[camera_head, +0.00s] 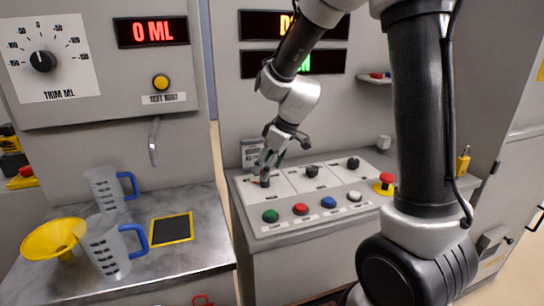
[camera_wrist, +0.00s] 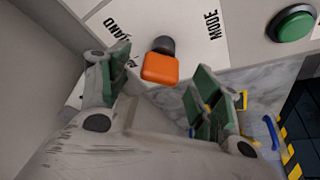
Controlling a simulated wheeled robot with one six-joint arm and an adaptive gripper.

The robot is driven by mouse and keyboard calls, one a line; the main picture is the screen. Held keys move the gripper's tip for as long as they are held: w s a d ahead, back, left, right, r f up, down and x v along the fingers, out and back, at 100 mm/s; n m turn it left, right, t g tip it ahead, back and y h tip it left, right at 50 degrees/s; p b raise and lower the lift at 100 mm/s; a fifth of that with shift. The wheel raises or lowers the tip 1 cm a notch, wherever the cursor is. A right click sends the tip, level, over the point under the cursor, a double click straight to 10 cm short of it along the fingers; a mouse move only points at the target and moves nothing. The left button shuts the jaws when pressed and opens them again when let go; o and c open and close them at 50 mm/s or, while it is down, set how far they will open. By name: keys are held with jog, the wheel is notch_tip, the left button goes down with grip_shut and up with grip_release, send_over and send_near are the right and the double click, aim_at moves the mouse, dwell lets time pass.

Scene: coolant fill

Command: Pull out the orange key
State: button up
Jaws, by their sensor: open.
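The orange key (camera_wrist: 160,68) sits in a dark round key switch (camera_wrist: 163,45) on the white mode panel in the wrist view. My gripper (camera_wrist: 150,90) is open, with its green-padded fingers spread to the left and right of the key. The key lies between and a little beyond the fingers, and I see no contact. In the head view my gripper (camera_head: 268,164) is over the left end of the sloped control panel (camera_head: 300,235). The key is too small and covered there to make out clearly.
Green (camera_head: 271,215), red (camera_head: 301,209), blue (camera_head: 328,202) and white (camera_head: 354,196) buttons line the panel front. A red emergency button (camera_head: 386,180) and yellow padlock (camera_head: 463,162) are at right. Measuring jugs (camera_head: 106,250) and a yellow funnel (camera_head: 50,238) stand on the left counter.

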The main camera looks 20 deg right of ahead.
jog(key=shift+x, duration=1.4)
jog(key=c, duration=1.1)
jog(key=shift+o, duration=1.3)
jog(key=shift+c, duration=0.8)
jog(key=shift+r, duration=0.4)
jog(key=shift+r, duration=2.4)
